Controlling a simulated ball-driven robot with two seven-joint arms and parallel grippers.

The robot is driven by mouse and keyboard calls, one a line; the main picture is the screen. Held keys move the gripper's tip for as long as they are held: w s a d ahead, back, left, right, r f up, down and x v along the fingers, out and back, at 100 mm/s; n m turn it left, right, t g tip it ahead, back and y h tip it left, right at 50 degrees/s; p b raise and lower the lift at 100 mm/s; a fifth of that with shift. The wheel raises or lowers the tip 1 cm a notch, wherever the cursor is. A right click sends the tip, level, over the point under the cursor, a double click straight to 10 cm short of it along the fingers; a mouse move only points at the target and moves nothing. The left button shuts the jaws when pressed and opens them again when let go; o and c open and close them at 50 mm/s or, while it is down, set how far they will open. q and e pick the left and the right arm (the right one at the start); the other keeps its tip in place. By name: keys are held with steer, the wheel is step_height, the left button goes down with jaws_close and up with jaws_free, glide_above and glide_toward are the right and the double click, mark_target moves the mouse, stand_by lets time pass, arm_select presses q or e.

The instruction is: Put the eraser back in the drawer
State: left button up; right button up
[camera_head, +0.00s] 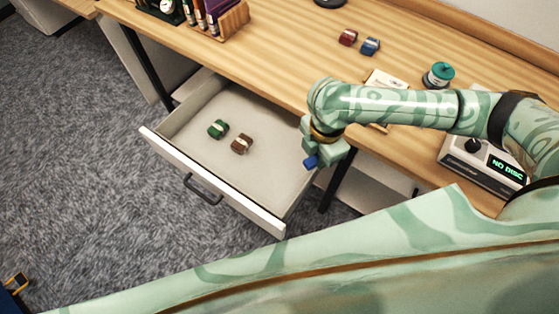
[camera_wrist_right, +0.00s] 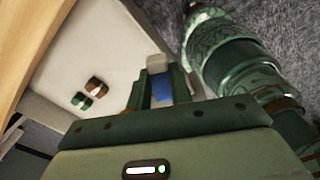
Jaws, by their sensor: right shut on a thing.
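My right gripper (camera_head: 318,155) is shut on a blue eraser with a pale end (camera_wrist_right: 161,88), which also shows as a small blue piece below the fingers in the head view (camera_head: 311,161). In the head view the gripper and eraser appear at the right side of the open drawer (camera_head: 262,193); their height above it is hard to tell. The drawer has a pale floor and a white front with a dark handle. A green eraser (camera_head: 218,129) and a brown eraser (camera_head: 241,145) lie inside, apart from the gripper. My left gripper is not in view.
On the wooden desk (camera_head: 285,50) lie a red block (camera_head: 348,37) and a blue block (camera_head: 370,46). A teal-topped round container (camera_head: 438,75) and a device reading "NO DISC" (camera_head: 483,166) stand at the right. The drawer's front middle is clear.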

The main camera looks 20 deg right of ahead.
step_height(320, 180, down, 5)
steer(key=n, duration=0.5)
steer(key=b, duration=0.8)
glide_above(280, 162)
steer(key=f, duration=0.8)
steer(key=shift+s+f, duration=0.25)
steer(key=shift+s, duration=0.1)
steer(key=shift+w+a+f+b, duration=0.1)
steer(key=shift+w+f+b, duration=0.05)
steer(key=shift+f+b, duration=0.15)
steer(key=f+b, duration=0.1)
steer(key=f, duration=0.2)
steer(key=shift+w+f+b, duration=0.2)
steer(key=shift+b, duration=0.2)
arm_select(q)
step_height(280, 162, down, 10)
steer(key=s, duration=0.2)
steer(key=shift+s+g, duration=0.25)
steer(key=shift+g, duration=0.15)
arm_select(e)
steer(key=shift+r, duration=0.2)
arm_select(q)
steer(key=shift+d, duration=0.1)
